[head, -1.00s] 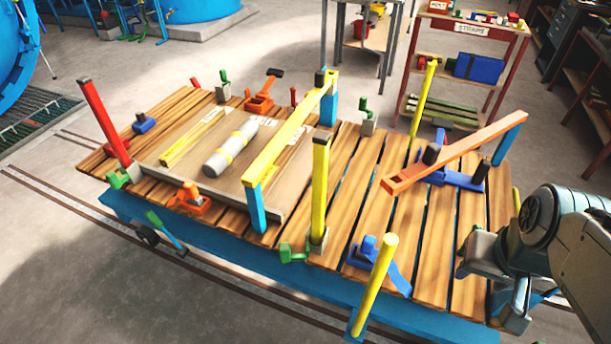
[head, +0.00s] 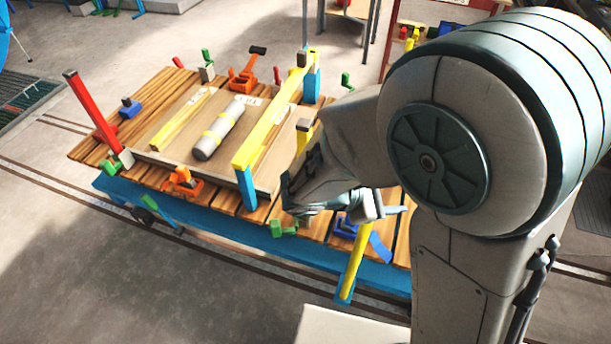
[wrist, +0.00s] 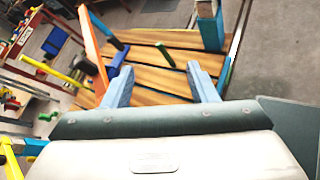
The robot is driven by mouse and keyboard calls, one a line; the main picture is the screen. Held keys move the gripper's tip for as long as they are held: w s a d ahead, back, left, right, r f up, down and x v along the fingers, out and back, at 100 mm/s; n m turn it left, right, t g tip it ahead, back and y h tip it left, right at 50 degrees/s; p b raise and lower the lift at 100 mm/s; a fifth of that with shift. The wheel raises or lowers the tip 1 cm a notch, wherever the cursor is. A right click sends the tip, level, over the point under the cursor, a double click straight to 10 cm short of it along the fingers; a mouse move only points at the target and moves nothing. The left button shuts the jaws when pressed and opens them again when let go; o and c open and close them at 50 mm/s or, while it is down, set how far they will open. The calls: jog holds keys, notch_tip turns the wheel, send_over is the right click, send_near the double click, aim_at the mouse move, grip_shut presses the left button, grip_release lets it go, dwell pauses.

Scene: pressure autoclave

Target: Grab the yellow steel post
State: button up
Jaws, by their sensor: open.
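Another yellow post (head: 354,262) with a blue base stands in front of the deck. I cannot tell which is the steel post. A yellow post (wrist: 65,67) shows left, outside the fingers.
A yellow beam on blue legs (head: 270,120) spans the deck beside my gripper. A panel with a grey cylinder (head: 219,130) lies left of it. A red post (head: 95,108) stands far left. An orange bar (wrist: 93,50) and blue clamp (wrist: 118,57) are beyond the left finger.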

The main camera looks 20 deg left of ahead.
jog(key=a+f+n+t+y, duration=0.1)
jog(key=a+n+t+y, duration=0.2)
jog(key=a+n+t, duration=0.75)
jog(key=n+y, duration=0.5)
jog(key=y, duration=0.1)
send_near(299, 152)
jog(key=shift+m, duration=0.25)
jog(key=w, duration=0.2)
jog(key=w+p, duration=0.1)
jog(key=w, duration=0.5)
jog(key=shift+d+p, duration=0.3)
jog(key=shift+p, duration=0.05)
jog(key=shift+w+d+p, duration=0.2)
jog(key=shift+w+p, duration=0.15)
jog(key=shift+w, duration=0.55)
jog(key=shift+w+d+p, duration=0.2)
jog(key=shift+w+p, duration=0.1)
jog(key=shift+w, duration=0.6)
jog(key=shift+w+d+p, duration=0.2)
jog(key=shift+w+p, duration=0.15)
jog(key=shift+w, duration=0.55)
grip_shut()
